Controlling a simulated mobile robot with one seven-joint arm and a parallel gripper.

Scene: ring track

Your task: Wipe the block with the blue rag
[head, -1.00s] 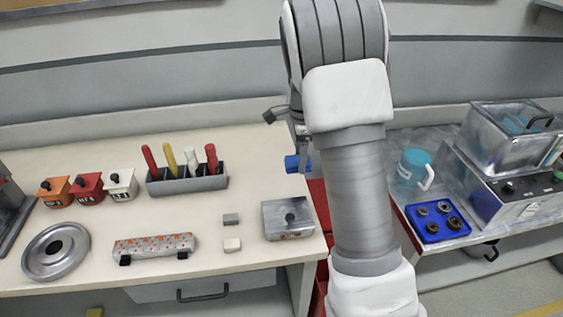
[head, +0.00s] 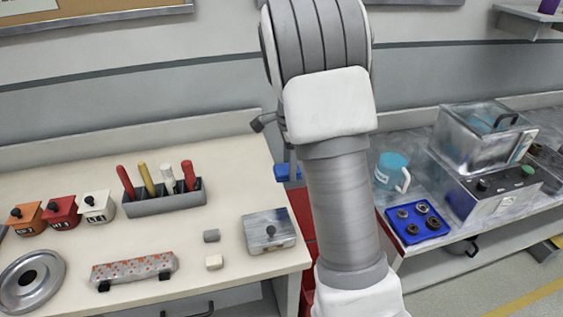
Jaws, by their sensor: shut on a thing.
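The blue rag (head: 286,173) shows as a small blue piece beside my forearm, just past the right edge of the bench. My gripper (head: 293,163) is mostly hidden behind my arm; a narrow grey part of it shows just above the rag, and it is shut on the rag. A grey metal block (head: 258,239) with a dark round spot on top sits near the bench's front right corner. The rag is apart from it, farther back and to the right in the picture.
Right of my arm, a blue tray (head: 418,223) holds several dark rings beside a metal machine.

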